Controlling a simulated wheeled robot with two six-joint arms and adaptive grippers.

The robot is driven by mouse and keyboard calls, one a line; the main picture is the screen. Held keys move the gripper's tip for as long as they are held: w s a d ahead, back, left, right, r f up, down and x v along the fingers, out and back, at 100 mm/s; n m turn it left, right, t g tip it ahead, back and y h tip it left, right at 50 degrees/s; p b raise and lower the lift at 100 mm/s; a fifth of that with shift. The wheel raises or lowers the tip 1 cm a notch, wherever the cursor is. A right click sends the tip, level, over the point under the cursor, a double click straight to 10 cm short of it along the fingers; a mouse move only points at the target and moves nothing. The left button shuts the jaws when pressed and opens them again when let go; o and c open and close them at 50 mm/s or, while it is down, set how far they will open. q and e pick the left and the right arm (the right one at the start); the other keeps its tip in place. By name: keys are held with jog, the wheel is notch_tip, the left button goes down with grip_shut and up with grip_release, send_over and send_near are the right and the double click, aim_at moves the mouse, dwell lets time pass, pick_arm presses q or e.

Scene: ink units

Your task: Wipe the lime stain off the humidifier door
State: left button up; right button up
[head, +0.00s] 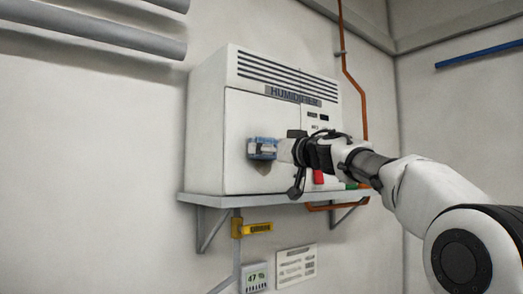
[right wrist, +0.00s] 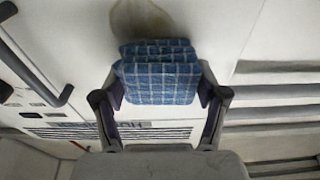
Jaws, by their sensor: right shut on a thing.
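The white humidifier (head: 228,70) sits on a wall shelf, its door (head: 240,115) shut. The lime stain (head: 264,168) is a brownish patch low on the door, partly hidden by the cloth and gripper. In the right wrist view the stain (right wrist: 140,18) shows just beyond the cloth's edge. My right gripper (head: 274,150) is shut on a folded blue checked cloth (right wrist: 158,78), held at the door face over the upper part of the stain in the head view. I cannot tell whether the cloth presses on the door. My left gripper is in neither view.
The grey shelf (head: 225,199) runs under the humidifier. Below it are a yellow drain valve (head: 257,228), a small meter (head: 256,278) and a label plate (head: 296,265). An orange pipe (head: 351,75) climbs the wall. A dark door handle (right wrist: 38,62) is left of the cloth in the wrist view.

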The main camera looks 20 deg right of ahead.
jog(key=shift+w+d, duration=1)
jog(key=shift+d, duration=1.65)
pick_arm(q)
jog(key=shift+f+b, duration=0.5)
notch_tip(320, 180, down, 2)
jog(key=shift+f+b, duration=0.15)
jog(key=shift+b, duration=1)
pick_arm(e)
jog(key=v, duration=0.6)
jog(key=shift+a+r, duration=0.1)
jog(key=shift+r, duration=0.2)
